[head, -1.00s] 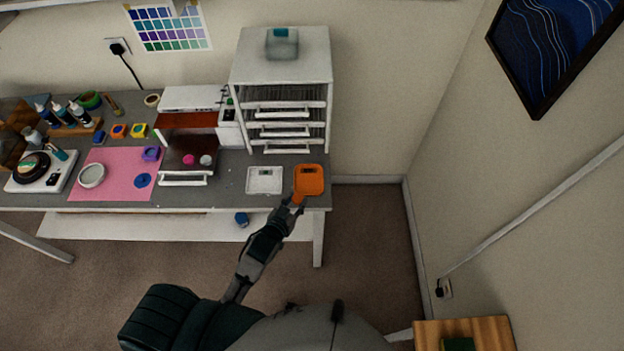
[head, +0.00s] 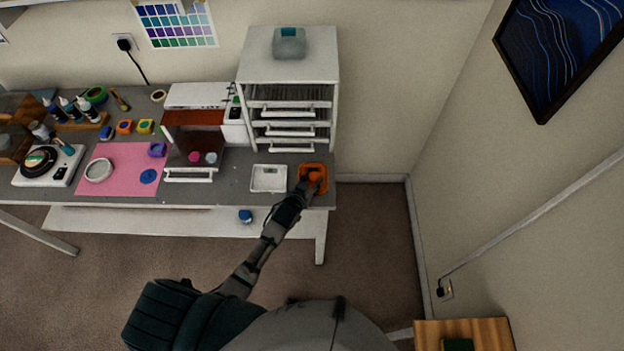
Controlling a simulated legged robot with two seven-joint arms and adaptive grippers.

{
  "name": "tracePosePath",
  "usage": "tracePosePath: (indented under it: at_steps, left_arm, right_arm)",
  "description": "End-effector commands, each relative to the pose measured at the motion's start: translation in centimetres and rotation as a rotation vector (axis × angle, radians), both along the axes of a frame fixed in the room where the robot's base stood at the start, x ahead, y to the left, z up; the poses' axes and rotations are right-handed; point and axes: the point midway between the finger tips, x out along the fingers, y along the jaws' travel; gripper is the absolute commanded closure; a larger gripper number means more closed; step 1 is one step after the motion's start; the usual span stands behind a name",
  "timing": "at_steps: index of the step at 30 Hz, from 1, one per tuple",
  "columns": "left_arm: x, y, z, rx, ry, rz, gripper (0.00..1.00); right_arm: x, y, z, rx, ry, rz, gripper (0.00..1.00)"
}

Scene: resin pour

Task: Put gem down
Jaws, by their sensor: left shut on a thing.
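A small orange piece, which looks like the gem (head: 315,176), is at the fingertips of my left gripper (head: 311,182). The gripper is shut on it. Both are over the orange tray (head: 324,188) at the right end of the grey table. The gem's colour is close to the tray's, and I cannot tell whether it touches the tray floor. The gripper and hand hide part of the tray. My right gripper is not in view.
An open-fronted white box (head: 190,172) holds small pink and pale pieces. A pink mat (head: 122,183) lies further left.

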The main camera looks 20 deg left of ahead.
Motion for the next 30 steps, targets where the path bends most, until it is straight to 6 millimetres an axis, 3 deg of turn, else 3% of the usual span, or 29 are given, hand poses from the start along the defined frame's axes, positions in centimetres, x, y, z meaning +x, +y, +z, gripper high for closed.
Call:
tracePosePath:
  at_steps: [6,7,8,22,30]
  left_arm:
    - [0.0,0.0,-0.5,0.001,0.001,0.001,0.84]
    - [0.0,0.0,-0.5,0.001,0.002,0.001,0.54]
    - [0.0,0.0,-0.5,0.001,0.002,0.001,0.51]
    - [-0.3,0.1,-0.1,0.001,0.006,0.001,0.51]
    - [-5.4,0.8,2.0,0.0,0.003,0.0,0.51]
  right_arm:
    - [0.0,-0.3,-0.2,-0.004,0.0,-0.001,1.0]
    - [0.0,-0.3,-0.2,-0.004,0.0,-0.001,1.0]
    - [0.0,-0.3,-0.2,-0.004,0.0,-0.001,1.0]
    - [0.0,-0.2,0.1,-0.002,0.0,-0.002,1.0]
    - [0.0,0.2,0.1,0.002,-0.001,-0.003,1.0]
